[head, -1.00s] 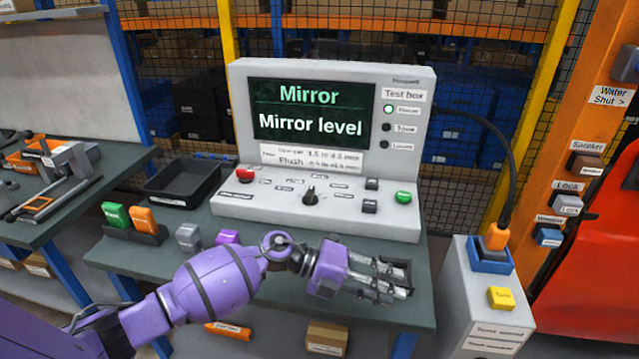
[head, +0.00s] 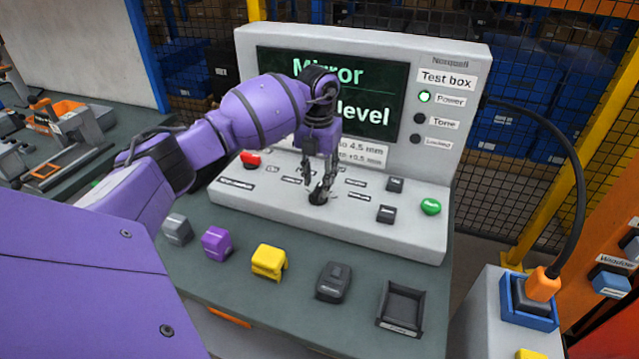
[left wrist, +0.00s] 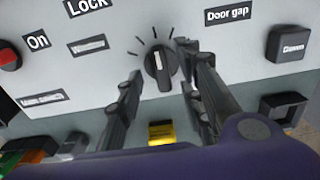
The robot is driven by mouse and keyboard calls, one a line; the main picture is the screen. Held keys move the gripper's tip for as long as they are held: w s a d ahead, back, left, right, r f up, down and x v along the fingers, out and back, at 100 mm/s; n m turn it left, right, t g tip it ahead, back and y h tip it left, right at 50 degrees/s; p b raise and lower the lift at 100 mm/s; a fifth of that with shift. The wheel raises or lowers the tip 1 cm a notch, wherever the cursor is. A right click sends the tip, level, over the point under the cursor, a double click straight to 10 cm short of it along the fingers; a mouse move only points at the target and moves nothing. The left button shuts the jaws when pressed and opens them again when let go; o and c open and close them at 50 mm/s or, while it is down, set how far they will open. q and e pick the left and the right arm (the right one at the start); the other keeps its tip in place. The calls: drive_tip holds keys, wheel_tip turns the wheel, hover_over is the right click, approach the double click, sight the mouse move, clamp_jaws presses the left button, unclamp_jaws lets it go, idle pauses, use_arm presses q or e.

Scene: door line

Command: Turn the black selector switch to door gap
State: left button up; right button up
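The black selector switch (head: 317,197) is a round knob on the sloping panel of the grey test box (head: 270,190). In the left wrist view the switch (left wrist: 160,66) shows a white pointer line aimed roughly straight up among several tick marks. The "Door gap" label (left wrist: 228,14) is up and right of it; a "Lock" label (left wrist: 87,4) is up and left. My left gripper (head: 318,186) points down at the switch, open, one finger on each side. I cannot tell whether the fingers touch it. My right gripper is out of view.
The screen (head: 380,112) reads Mirror level, partly hidden by my left arm. A red button (head: 250,160), a green button (head: 430,206) and black keys (head: 386,214) share the panel. Purple (head: 216,242) and yellow (head: 269,262) pieces lie on the bench in front.

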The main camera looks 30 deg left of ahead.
use_arm(q)
drive_tip(key=shift+f, duration=0.7)
drive_tip(key=shift+w+f, duration=0.15)
drive_tip(key=shift+f, duration=0.4)
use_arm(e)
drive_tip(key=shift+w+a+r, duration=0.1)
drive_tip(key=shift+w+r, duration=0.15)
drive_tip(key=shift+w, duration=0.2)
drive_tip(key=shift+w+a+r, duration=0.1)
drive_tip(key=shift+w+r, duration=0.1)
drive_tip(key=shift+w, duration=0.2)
use_arm(q)
clamp_jaws()
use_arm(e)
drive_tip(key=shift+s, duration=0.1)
